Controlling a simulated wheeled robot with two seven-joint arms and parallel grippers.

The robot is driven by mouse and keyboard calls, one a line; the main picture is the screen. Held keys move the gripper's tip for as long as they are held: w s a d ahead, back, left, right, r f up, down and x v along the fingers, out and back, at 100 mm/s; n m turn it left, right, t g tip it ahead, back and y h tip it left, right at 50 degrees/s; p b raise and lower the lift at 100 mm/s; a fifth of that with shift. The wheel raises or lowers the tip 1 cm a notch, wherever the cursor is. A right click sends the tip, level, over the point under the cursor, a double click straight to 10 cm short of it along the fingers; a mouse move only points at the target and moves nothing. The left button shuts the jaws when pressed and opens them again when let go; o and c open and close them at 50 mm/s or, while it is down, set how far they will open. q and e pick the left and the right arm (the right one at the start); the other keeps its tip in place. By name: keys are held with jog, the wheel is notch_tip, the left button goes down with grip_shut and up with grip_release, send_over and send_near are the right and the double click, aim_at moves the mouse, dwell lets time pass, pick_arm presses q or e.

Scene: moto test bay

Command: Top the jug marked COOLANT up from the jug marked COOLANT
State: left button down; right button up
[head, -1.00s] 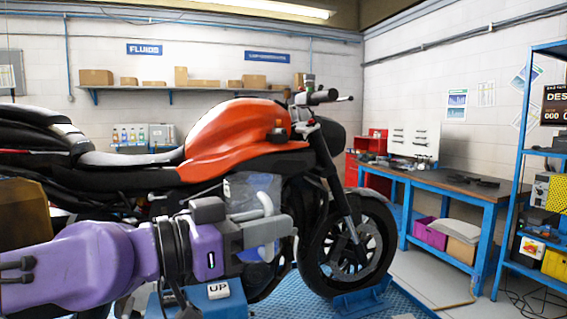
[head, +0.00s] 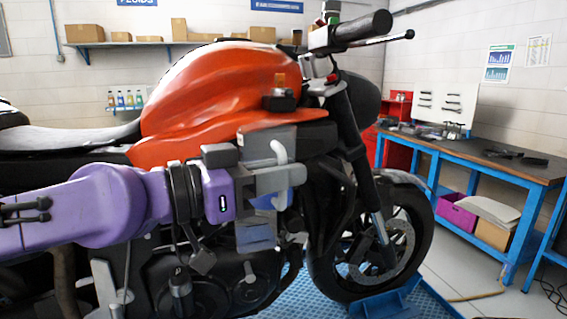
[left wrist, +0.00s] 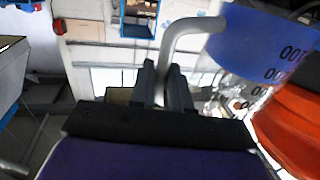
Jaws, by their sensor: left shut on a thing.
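My left gripper (head: 290,178) is shut on the handle of a clear jug (head: 262,143) and holds it in front of the motorcycle's side. The jug has a pale grey curved handle and blue liquid in it; the gripper hides its middle. In the left wrist view the handle (left wrist: 180,45) runs down between the fingers (left wrist: 165,88), and the jug's blue part (left wrist: 262,48) with dark scale marks is at upper right. No COOLANT mark can be read. I cannot make out a second jug. My right gripper is not in view.
The motorcycle (head: 215,90) with its orange tank stands close behind the held jug, its front wheel (head: 375,250) on a blue platform (head: 400,305). A blue workbench (head: 480,165) stands at right. Small bottles stand on a wall shelf (head: 126,109). Floor shows between platform and bench.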

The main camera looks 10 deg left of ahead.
aim_at(280, 201)
pick_arm(q)
jog(key=f+b, duration=0.3)
jog(key=f, duration=0.1)
jog(key=shift+s, duration=0.25)
jog(key=w+a+r+n+p, duration=0.1)
jog(key=w+r+n+p, duration=0.1)
jog(key=p, duration=0.2)
jog(key=w+r+n+p, duration=0.2)
jog(key=p, duration=0.3)
jog(key=w+a+r+n+g+p, duration=0.1)
jog(key=w+n+p, duration=0.1)
jog(key=p, duration=0.3)
jog(key=shift+w+a+r+y, duration=0.15)
jog(key=shift+a+r+y, duration=0.2)
jog(key=shift+r+y, duration=0.05)
jog(key=shift+w+a+r+n+p, duration=0.15)
jog(key=shift+w+r+n+p, duration=0.35)
jog(key=shift+p, duration=0.65)
jog(key=shift+s+f+b, duration=0.2)
jog(key=shift+f+b, duration=0.1)
jog(key=shift+b, duration=0.05)
jog(key=shift+w+a+r+n+g, duration=0.2)
jog(key=shift+w+r+n+g, duration=0.1)
jog(key=shift+n, duration=0.3)
